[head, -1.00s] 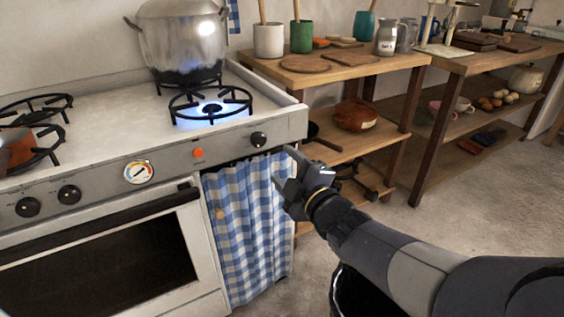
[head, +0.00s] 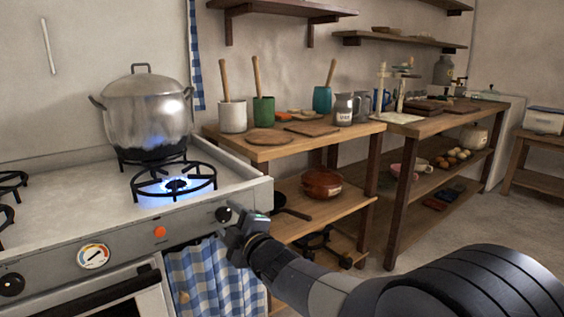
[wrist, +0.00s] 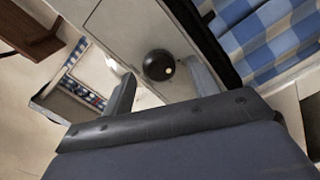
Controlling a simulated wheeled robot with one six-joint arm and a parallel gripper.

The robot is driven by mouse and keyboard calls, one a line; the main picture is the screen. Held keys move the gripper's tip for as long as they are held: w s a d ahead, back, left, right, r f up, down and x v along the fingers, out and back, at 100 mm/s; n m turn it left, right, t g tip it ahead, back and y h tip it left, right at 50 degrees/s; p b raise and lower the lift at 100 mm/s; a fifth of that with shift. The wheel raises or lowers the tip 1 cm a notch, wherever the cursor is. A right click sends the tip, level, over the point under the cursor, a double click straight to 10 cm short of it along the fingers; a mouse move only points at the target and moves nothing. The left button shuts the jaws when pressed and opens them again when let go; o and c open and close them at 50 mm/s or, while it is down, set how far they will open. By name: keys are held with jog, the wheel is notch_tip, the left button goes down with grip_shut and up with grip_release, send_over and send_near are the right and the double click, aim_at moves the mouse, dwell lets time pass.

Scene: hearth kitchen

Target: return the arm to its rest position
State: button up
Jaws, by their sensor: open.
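My arm reaches in from the lower right of the head view. My gripper (head: 226,222) is open and empty at the stove's front right corner, just below and beside the rightmost black knob (head: 222,213). In the wrist view the round black knob (wrist: 158,65) shows between the two spread fingers of my gripper (wrist: 163,80), and I see no finger closed on it. Whether a finger touches it I cannot tell. The stove (head: 75,200) has a blue flame lit on its front right burner (head: 177,186).
A large steel pot (head: 148,110) stands on the rear burner. A blue checked curtain (head: 212,275) hangs below the knob and also shows in the wrist view (wrist: 265,40). A wooden shelf table (head: 265,152) with crocks and boards stands close on the right. Open floor lies further right.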

jog(key=shift+w+a, duration=0.25)
jog(key=shift+w, duration=0.1)
dwell(0.3)
